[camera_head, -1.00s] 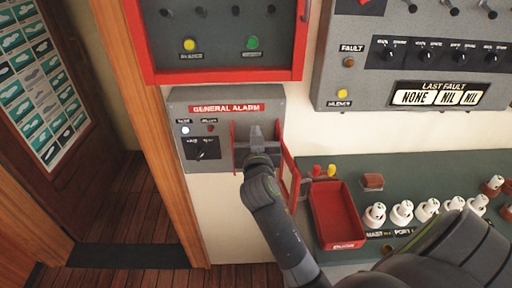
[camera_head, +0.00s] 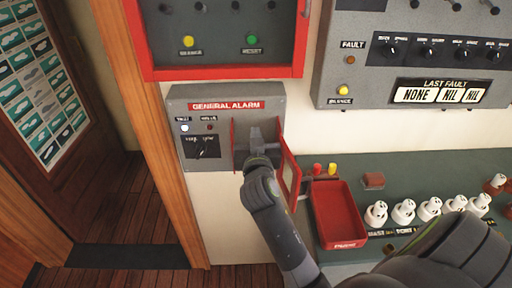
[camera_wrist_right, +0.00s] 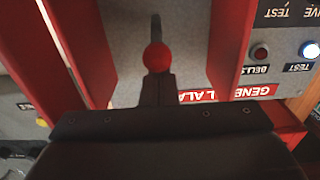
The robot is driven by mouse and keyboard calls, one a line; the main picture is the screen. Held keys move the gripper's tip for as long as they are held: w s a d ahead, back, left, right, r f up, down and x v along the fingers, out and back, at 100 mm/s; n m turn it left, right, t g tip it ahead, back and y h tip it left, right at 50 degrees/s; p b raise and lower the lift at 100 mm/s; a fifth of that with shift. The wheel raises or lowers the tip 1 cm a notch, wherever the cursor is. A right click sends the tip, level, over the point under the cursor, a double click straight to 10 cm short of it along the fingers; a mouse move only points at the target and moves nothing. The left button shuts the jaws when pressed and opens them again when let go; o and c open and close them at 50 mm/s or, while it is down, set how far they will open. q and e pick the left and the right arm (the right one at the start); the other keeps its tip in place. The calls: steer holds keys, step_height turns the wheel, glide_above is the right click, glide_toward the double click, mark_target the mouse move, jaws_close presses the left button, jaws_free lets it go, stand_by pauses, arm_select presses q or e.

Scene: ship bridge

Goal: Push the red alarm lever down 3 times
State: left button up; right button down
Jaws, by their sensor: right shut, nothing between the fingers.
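The general alarm box (camera_head: 215,100) is a grey panel on the wall with a red "GENERAL ALARM" label. Its red-framed cover (camera_head: 288,172) stands open on the right side. My right gripper (camera_head: 255,135) is inside the red-walled opening, shut and empty. In the right wrist view, the alarm lever's red ball knob (camera_wrist_right: 157,57) shows at the tips of my right gripper (camera_wrist_right: 157,85), on a dark curved stem. Whether the fingertips touch the knob I cannot tell. In the head view the gripper hides the lever. My left gripper is not in view.
A red tray (camera_head: 338,213) sits on the green console to the right, with several white knobbed fittings (camera_head: 403,211) beside it. A red-framed panel (camera_head: 222,40) is above the alarm box. A white lamp (camera_wrist_right: 309,50) is lit on the box.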

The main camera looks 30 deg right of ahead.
steer(key=shift+f+b, duration=1.3)
steer(key=shift+f, duration=0.2)
steer(key=shift+f+b, duration=0.3)
steer(key=shift+r, duration=0.2)
steer(key=shift+r+p, duration=2.05)
steer(key=shift+r, duration=0.2)
